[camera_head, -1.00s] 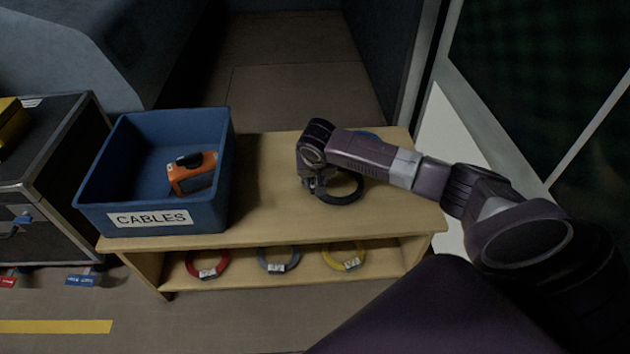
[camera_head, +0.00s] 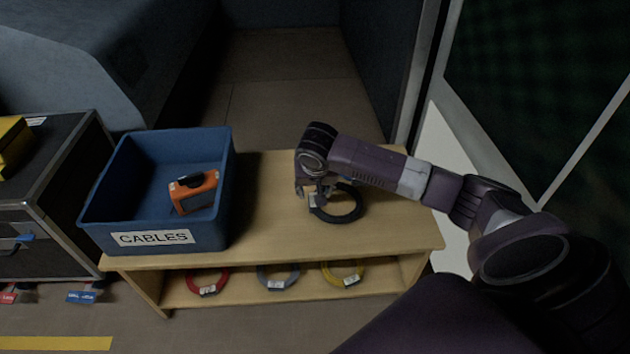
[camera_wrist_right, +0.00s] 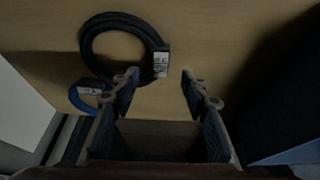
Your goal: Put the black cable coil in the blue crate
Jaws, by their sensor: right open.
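The black cable coil (camera_head: 338,218) lies flat on the wooden bench top, right of the blue crate. In the right wrist view the black coil (camera_wrist_right: 91,62) shows at upper left, its white label near the fingertips. My right gripper (camera_head: 318,199) is open over the coil's left side in the head view; in the wrist view the gap between its fingertips (camera_wrist_right: 162,84) is empty, just beside the label. The blue crate (camera_head: 219,222), labelled CABLES, stands on the bench's left end. My left gripper is not in view.
An orange device (camera_head: 194,192) lies inside the crate. A blue coil (camera_wrist_right: 85,98) is near the black one, mostly hidden by my arm in the head view. Red (camera_head: 207,284), grey (camera_head: 278,278) and yellow (camera_head: 343,275) coils lie on the lower shelf. Bench top (camera_head: 268,215) between is clear.

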